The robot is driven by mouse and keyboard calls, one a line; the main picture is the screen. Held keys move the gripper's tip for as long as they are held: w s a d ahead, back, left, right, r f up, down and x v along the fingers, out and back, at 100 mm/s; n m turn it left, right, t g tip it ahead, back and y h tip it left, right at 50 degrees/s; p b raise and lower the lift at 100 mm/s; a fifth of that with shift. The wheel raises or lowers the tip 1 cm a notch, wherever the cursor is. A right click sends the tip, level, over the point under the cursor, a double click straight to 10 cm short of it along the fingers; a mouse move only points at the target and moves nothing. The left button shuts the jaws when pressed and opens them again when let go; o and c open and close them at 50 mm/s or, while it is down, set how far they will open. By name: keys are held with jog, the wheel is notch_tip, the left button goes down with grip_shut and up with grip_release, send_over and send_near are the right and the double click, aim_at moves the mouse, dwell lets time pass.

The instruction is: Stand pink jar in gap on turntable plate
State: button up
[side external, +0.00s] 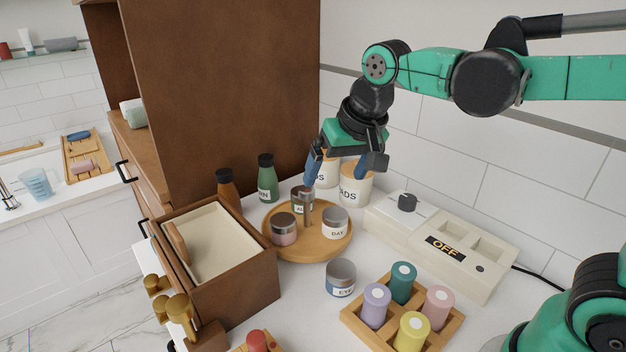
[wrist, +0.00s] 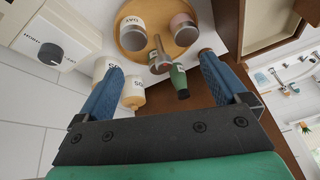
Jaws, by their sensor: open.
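The pink jar (side external: 284,230) with a grey lid stands upright on the round wooden turntable plate (side external: 318,254), at its left front. It also shows in the wrist view (wrist: 184,29). A white DAY jar (side external: 335,223) stands on the plate's right side, and another jar (side external: 301,200) with a green label stands at the back. A short post (side external: 308,212) rises from the plate's middle. The front of the plate, between the pink and DAY jars, is bare. My gripper (side external: 342,170) is open and empty, above the back of the plate near the canisters.
An EYE jar (side external: 341,278) stands on the counter before the plate. A wooden box (side external: 245,288) is left; green (side external: 267,178) and brown (side external: 227,189) bottles and canisters (side external: 356,185) are behind. A switch panel (side external: 440,245) and a peg tray (side external: 452,325) are right.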

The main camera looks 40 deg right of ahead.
jog(key=s+d+f+n+t, duration=0.2)
jog(key=s+f+n, duration=0.1)
jog(key=s, duration=0.3)
jog(key=shift+s+f+n+t, duration=0.15)
jog(key=shift+f+n+t, duration=0.15)
jog(key=shift+f+n, duration=0.15)
